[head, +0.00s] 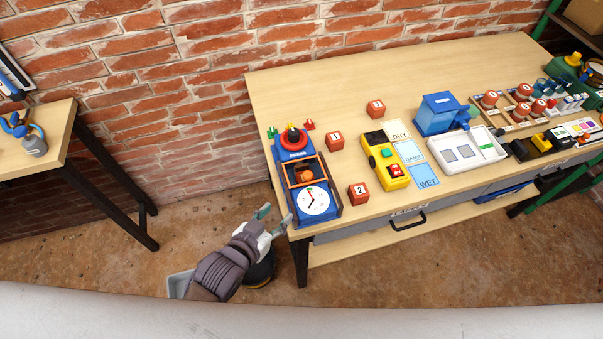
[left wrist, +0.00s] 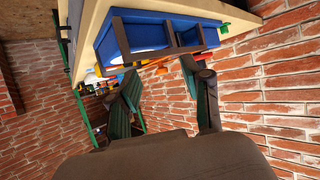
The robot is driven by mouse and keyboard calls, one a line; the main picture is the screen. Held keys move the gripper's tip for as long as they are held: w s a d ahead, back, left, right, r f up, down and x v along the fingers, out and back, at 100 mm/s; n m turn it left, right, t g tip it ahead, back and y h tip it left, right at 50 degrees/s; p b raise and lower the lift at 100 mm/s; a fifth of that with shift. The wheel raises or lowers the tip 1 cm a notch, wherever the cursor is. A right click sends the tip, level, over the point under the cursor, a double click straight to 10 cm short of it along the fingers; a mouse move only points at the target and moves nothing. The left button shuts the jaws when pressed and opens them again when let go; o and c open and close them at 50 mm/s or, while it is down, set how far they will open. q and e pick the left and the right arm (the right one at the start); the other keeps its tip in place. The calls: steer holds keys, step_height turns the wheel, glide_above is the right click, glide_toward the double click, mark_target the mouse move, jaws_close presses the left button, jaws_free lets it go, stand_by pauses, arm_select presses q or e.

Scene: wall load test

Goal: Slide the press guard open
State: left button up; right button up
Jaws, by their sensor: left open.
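The blue press (head: 279,190) stands at the left end of the workbench, with a white dial (head: 313,201) at its front and a red knob at its back. An orange-framed guard (head: 290,175) lies across its middle, with a dark space and an orange-red part inside. My left gripper (head: 272,219) is open and empty, off the bench's left edge, apart from the press. In the left wrist view, the open fingers (left wrist: 165,92) point toward the press's blue side (left wrist: 150,38); a thin orange part (left wrist: 155,63) shows beyond its dark rails. My right gripper is not in view.
Red numbered blocks (head: 358,193) and a yellow device (head: 384,164) stand right of the press on the workbench (head: 300,92). A drawer with a black handle (head: 407,222) is below the front edge. Floor is free between this bench and the left table (head: 55,135).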

mark_target(307, 176)
arm_select(q)
step_height(307, 176, up, 5)
steer(key=d, duration=0.1)
steer(key=shift+t, duration=0.3)
steer(key=p+x, duration=0.2)
steer(key=x, duration=1.2)
steer(key=shift+d+r, duration=0.15)
steer(key=shift+d, duration=0.05)
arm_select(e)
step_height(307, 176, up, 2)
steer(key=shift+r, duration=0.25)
arm_select(q)
steer(key=shift+s, duration=0.1)
steer(key=shift+c, duration=0.2)
jaws_close()
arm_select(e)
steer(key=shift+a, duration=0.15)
